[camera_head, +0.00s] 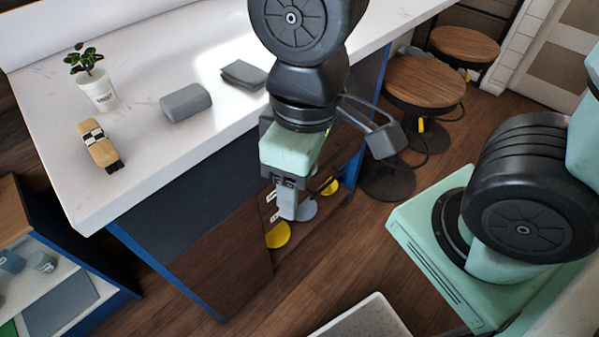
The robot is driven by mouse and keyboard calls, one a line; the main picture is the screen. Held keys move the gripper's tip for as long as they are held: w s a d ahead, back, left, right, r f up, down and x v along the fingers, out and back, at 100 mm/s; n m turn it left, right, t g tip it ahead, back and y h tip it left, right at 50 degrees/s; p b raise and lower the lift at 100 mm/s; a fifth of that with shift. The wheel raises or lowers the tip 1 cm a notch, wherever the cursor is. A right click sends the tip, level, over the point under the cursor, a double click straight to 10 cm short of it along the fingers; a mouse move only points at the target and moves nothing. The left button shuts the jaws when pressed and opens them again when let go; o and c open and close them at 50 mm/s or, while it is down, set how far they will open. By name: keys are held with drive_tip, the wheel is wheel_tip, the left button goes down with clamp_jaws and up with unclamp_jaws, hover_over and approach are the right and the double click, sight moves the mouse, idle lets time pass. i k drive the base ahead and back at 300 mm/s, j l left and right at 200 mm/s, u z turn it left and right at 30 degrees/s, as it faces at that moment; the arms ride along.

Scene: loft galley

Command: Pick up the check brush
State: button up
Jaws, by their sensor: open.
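The check brush (98,145) lies on the white countertop at the left of the head view. It has a tan body with a black-and-white checked band and a dark end toward the counter's front edge. My gripper (291,208) points down in the middle of the view, in front of the counter and well to the right of the brush. It is open, with nothing visible between its fingers, and does not touch the brush.
A potted plant (97,89), a grey rounded block (186,103) and a dark folded cloth (244,75) stand on the white countertop (150,165). Round wooden stools (424,82) stand at right. A low shelf unit (88,308) is at lower left.

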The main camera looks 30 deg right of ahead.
sight(104, 152)
drive_tip(key=u, duration=1.3)
drive_tip(key=z, duration=0.45)
drive_tip(key=i+j+z, duration=0.3)
drive_tip(key=i+j, duration=0.15)
drive_tip(key=j, duration=0.1)
